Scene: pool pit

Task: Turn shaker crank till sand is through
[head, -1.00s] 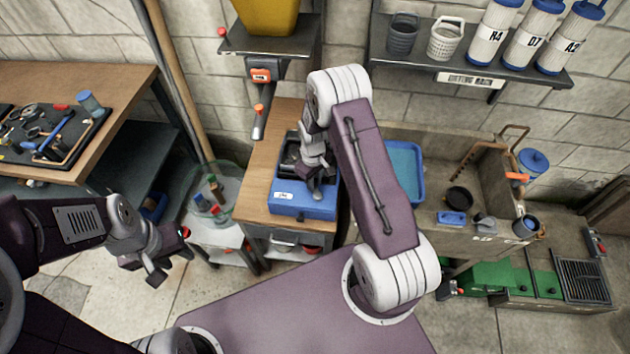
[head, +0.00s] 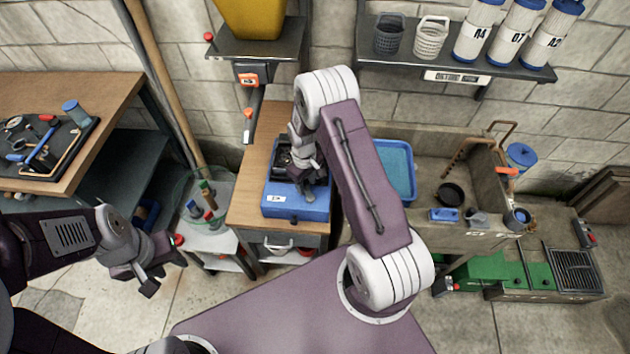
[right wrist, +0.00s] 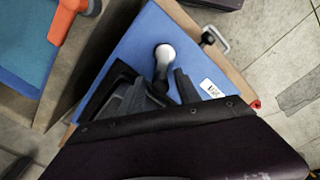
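The blue shaker box (head: 280,207) sits on a wooden-topped cabinet, with a dark recess in its top. It also shows in the right wrist view (right wrist: 150,30). My right gripper (head: 305,190) is low over the box and covers part of it. In the right wrist view, a pale round-ended crank knob (right wrist: 163,52) stands at the spread dark fingers of my right gripper (right wrist: 157,85); I cannot tell whether they touch it. No sand can be made out. My left gripper (head: 163,274) is open and empty, in the air left of the cabinet.
A yellow hopper (head: 252,16) stands on a bracket shelf above. A blue tray (head: 396,170) lies right of the box, by a stone sink. A small cart (head: 205,238) with bottles stands left of the cabinet. A tool bench (head: 90,85) is at far left.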

